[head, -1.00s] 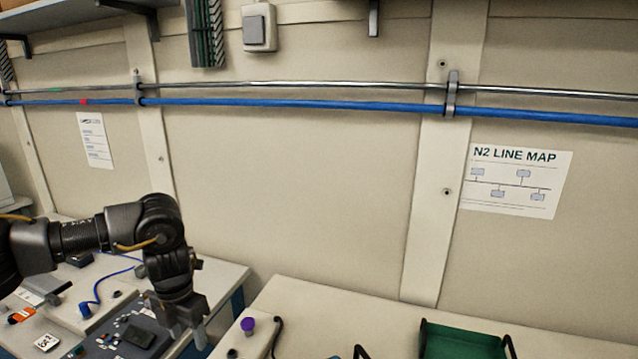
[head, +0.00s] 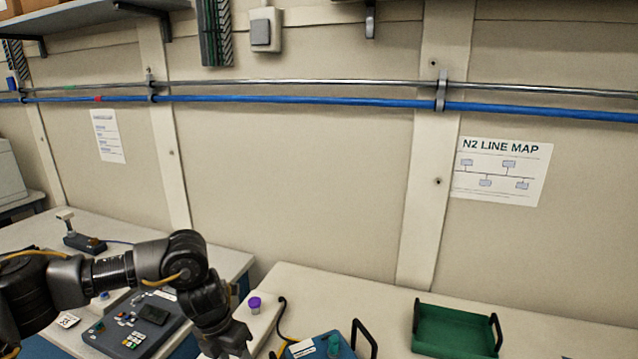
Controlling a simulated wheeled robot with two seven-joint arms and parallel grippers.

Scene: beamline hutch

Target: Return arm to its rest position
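My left arm comes in from the left edge, low in the head view, and bends downward at a dark joint. My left gripper (head: 232,346) points down near the bottom edge, in front of the gap between the two tables. I see nothing held in it, but its fingers are small and dark, and I cannot tell how far apart they are. My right gripper is not in view.
A dark keypad panel (head: 134,322) lies beside the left arm. A purple-capped knob (head: 254,303), a blue case (head: 322,347) and a green tray (head: 455,328) are on the right table (head: 385,300). The wall carries a blue pipe (head: 300,99) and an N2 line map (head: 500,170).

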